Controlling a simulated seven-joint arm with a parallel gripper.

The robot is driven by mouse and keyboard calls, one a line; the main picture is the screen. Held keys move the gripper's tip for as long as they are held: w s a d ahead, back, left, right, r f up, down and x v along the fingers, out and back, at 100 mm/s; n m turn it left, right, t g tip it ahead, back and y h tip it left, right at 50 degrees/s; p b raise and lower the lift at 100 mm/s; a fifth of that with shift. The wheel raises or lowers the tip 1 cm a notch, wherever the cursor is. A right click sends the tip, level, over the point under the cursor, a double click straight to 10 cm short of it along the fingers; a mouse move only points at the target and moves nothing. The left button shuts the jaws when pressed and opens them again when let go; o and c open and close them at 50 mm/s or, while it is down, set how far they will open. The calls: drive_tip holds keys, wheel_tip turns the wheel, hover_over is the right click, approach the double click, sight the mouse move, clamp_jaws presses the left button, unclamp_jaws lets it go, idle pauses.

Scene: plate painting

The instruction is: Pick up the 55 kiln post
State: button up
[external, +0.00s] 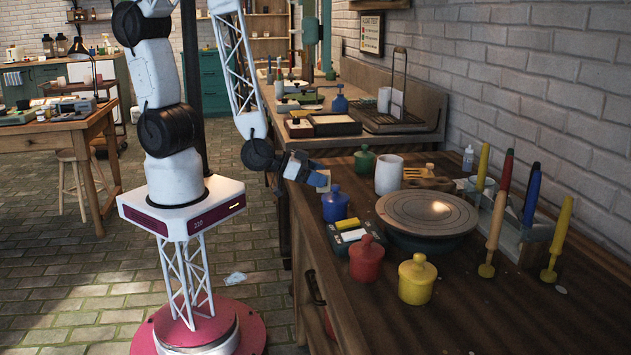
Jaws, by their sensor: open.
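No thing in the external view can be made out with a readable 55, so I cannot tell which is the kiln post. My gripper (318,176) is open over the left edge of the wooden worktable (470,310), pointing right. A small beige block (324,184) shows right by its fingertips; I cannot tell whether they touch. A pale upright cylinder (388,175) stands farther right, apart from my gripper.
Near my gripper stand a blue jar (335,204) and a green jar (364,161). A red jar (366,260), a yellow jar (417,280) and a round turntable (427,215) are closer. Several colored tools stand in a rack (508,240). The front right tabletop is mostly clear.

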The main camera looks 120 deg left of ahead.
drive_tip(key=shift+w+a+f, duration=0.15)
drive_tip(key=shift+w+a, duration=0.15)
drive_tip(key=shift+c, duration=0.3)
drive_tip(key=c, duration=1)
drive_tip(key=shift+r, duration=1.75)
drive_tip(key=s+d, duration=0.1)
drive_tip(key=s, duration=0.4)
drive_tip(key=s+d+r, duration=0.1)
drive_tip(key=s+d, duration=0.1)
drive_tip(key=s, duration=0.3)
drive_tip(key=s+d, duration=0.1)
drive_tip(key=s, duration=0.4)
drive_tip(key=shift+d+r, duration=0.15)
drive_tip(key=shift+r, duration=0.1)
drive_tip(key=shift+s, duration=0.2)
